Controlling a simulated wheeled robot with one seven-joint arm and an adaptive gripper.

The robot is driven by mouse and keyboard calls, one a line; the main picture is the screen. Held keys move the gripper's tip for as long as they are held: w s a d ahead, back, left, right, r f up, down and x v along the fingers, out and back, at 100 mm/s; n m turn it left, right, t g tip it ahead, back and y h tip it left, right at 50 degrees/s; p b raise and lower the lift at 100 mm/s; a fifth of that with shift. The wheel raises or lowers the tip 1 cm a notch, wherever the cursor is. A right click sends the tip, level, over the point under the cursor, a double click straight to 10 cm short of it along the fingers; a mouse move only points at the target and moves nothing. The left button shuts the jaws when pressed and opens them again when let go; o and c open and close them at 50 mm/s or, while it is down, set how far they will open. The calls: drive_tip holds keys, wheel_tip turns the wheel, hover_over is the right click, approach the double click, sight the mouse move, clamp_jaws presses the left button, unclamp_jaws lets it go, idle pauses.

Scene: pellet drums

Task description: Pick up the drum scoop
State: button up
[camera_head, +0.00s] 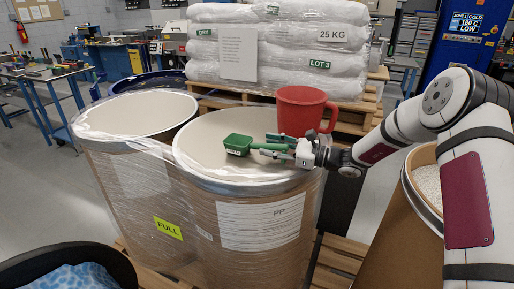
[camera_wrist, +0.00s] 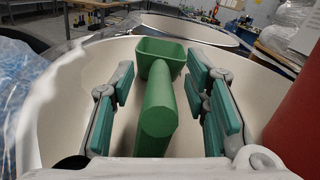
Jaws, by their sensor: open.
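The green drum scoop (camera_head: 237,144) lies on the pale, recessed top of the wrapped front drum (camera_head: 262,223), its handle pointing right toward my gripper (camera_head: 277,146). In the wrist view the scoop's handle (camera_wrist: 157,115) points toward the camera, with its square cup (camera_wrist: 160,48) beyond. My gripper (camera_wrist: 162,88) is open, with one finger on each side of the handle and a visible gap on both sides. Whether the handle's underside touches the drum top is hidden.
A red mug (camera_head: 301,111) stands close behind my gripper and shows at the wrist view's right edge (camera_wrist: 298,128). A second wrapped drum (camera_head: 130,175) stands at left. An open drum of pellets (camera_head: 428,185) is at right. Stacked white bags (camera_head: 280,50) are behind.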

drive_tip(key=shift+x, duration=0.85)
clamp_jaws()
drive_tip(key=shift+r, duration=0.15)
drive_tip(key=shift+r, duration=0.5)
wheel_tip(320, 180, up, 2)
drive_tip(key=shift+r, duration=0.2)
drive_tip(key=s+d+r, duration=0.1)
drive_tip(key=s+d, duration=0.9)
drive_tip(key=d, duration=0.2)
drive_tip(key=shift+s+r+b, duration=0.2)
drive_tip(key=shift+b, duration=0.2)
